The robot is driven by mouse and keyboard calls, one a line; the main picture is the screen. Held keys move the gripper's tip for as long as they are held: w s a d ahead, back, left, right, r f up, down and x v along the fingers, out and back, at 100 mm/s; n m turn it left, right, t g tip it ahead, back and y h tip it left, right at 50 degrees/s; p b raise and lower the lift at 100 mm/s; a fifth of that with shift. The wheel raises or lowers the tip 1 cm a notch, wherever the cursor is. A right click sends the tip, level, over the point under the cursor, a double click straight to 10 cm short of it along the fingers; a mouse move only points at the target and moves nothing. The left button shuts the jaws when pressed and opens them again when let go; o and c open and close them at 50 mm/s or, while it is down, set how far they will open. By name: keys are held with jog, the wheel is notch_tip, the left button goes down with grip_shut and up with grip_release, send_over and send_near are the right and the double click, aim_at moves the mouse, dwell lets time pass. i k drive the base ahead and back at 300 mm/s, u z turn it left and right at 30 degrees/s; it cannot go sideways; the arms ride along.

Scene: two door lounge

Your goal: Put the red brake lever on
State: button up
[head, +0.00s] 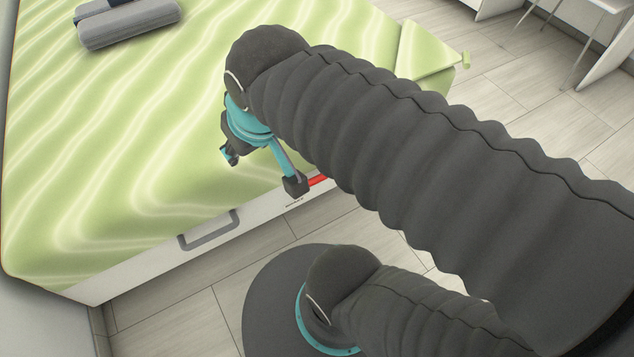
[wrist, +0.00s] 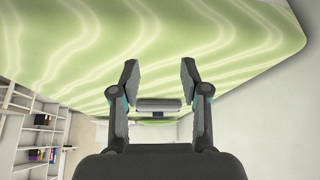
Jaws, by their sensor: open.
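A small red part, the brake lever (head: 319,180), shows at the side edge of the green-patterned bed in the head view. My gripper's near finger and my arm hide most of it, so I cannot tell its position. My gripper (head: 262,171) is open above the bed's edge, with one fingertip right beside the red part in the picture; I cannot tell whether they touch. In the wrist view my gripper (wrist: 159,78) is open with nothing between its fingers, and the red lever does not show there.
The bed (head: 130,130) has a white side panel with a grey handle (head: 208,232). Grey cushions (head: 128,22) lie at its far end. Wooden floor (head: 510,85) is clear at the upper right, near a white desk or chair. Shelves (wrist: 38,140) show in the wrist view.

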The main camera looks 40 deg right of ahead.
aim_at(319, 177)
jog(key=z, duration=2.1)
jog(key=k, duration=1.1)
jog(key=u, duration=1)
jog(key=i, duration=0.5)
jog(key=u, duration=0.15)
